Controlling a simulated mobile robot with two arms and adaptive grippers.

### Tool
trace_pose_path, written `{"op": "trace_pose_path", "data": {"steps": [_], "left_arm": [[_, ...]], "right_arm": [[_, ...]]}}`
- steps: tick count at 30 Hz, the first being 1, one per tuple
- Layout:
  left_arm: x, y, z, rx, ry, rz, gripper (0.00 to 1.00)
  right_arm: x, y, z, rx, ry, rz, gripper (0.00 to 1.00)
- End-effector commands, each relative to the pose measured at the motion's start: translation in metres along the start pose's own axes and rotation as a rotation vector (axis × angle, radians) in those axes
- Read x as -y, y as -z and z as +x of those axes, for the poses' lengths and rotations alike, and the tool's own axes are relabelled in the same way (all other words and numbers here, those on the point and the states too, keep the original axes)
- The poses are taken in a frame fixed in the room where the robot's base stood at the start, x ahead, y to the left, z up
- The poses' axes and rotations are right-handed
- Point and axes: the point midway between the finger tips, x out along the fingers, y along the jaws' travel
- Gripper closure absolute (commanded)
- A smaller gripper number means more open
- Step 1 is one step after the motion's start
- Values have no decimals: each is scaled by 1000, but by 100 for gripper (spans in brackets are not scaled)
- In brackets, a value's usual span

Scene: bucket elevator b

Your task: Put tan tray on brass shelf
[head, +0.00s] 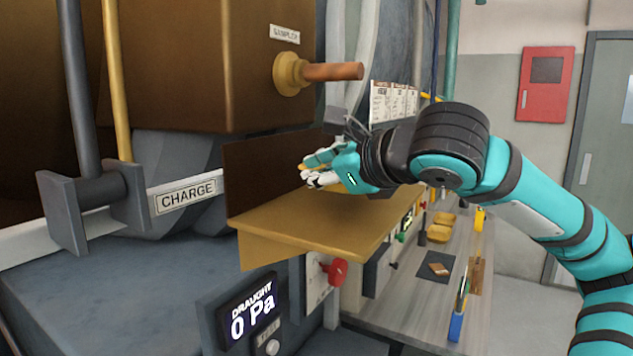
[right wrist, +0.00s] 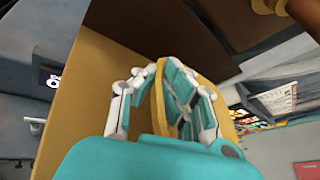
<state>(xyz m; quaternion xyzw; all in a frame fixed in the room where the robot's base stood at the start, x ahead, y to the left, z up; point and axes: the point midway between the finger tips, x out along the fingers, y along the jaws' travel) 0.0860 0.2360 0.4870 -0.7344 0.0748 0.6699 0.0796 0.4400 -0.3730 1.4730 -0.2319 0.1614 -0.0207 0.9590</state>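The brass shelf (head: 320,222) juts out from the machine, with a dark upright plate along its back; its surface also fills much of the right wrist view (right wrist: 75,110). My right gripper (head: 318,172) is over the shelf, close to the back plate. In the right wrist view its fingers (right wrist: 172,92) are closed around a tan tray (right wrist: 160,103), seen nearly edge-on. Only a small piece of the tray shows past the fingers in the head view. I cannot tell whether the tray touches the shelf. My left gripper is not in view.
A brass fitting with a copper rod (head: 332,71) sticks out above the shelf. A red knob (head: 336,271) is below it. A bench (head: 410,300) at lower right holds other tan trays (head: 438,233), a dark mat and a blue pen holder (head: 456,326). The shelf's front half is clear.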

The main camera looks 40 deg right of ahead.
Motion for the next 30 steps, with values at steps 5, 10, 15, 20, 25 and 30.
{"op": "trace_pose_path", "data": {"steps": [5,10,15,20,25,30], "left_arm": [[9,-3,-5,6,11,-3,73],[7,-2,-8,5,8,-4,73],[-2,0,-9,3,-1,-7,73],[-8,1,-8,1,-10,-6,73],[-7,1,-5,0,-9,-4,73],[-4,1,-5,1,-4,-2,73]], "right_arm": [[6,1,13,1,0,-1,100],[-4,18,20,1,-4,2,100],[-10,29,23,2,0,0,100],[-10,30,23,2,2,-2,100],[-11,33,24,1,2,-1,100],[-12,33,24,0,1,-1,83]]}}
